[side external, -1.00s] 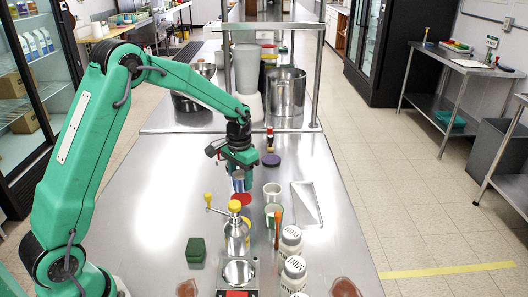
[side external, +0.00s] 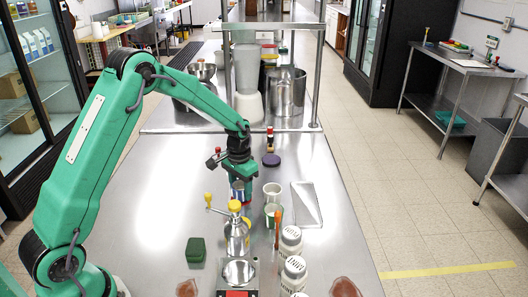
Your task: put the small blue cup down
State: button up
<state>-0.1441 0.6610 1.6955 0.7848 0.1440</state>
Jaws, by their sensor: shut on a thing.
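My gripper (side external: 238,173) points down over the steel counter. It is shut on the small blue cup (side external: 238,189), which hangs upright below the fingers. The cup is low, just behind the pepper-mill-like steel grinder with a yellow top (side external: 236,232). The red disc seen earlier under the cup is now almost wholly covered. I cannot tell whether the cup's base touches it or the counter.
A pale cup (side external: 272,191) stands close to the right, with a greenish cup (side external: 272,213) in front of it. A metal tray (side external: 306,204) lies farther right. A dark purple round thing (side external: 271,160) and a small bottle (side external: 270,140) are behind. Left of the cup is clear.

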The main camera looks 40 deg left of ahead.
jog(key=shift+f, duration=0.15)
jog(key=o, duration=1)
notch_tip(320, 180, up, 12)
dwell(0.3)
jog(key=shift+s+r, duration=0.1)
jog(key=shift+r, duration=0.15)
